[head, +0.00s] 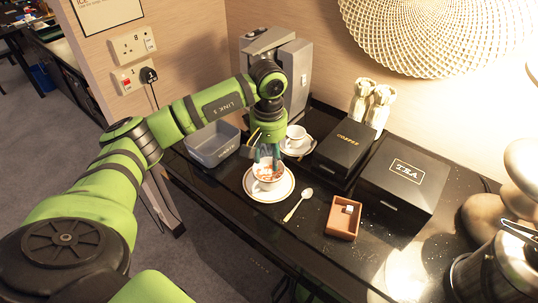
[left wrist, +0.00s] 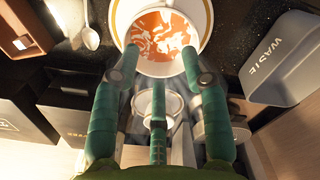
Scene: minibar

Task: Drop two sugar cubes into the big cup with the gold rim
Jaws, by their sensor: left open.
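The big cup (head: 262,183) stands upright on its saucer (head: 285,192) near the table's front edge. In the left wrist view the cup (left wrist: 119,18) has a gold rim, and orange liquid with white flecks fills its inside. My left gripper (head: 267,160) points down over the cup; its fingers (left wrist: 160,52) are spread apart and hold nothing. A white sugar cube (head: 348,209) lies in the brown tray (head: 341,232) to the right; it also shows in the left wrist view (left wrist: 22,42). I see no whole cube in the liquid. My right gripper is out of view.
A spoon (head: 298,204) lies between cup and tray. A smaller cup (head: 296,134) on a saucer stands behind, near the coffee machine (head: 298,75). A grey waste bin (head: 212,146) is left; black coffee (head: 344,147) and tea boxes (head: 405,178) are right.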

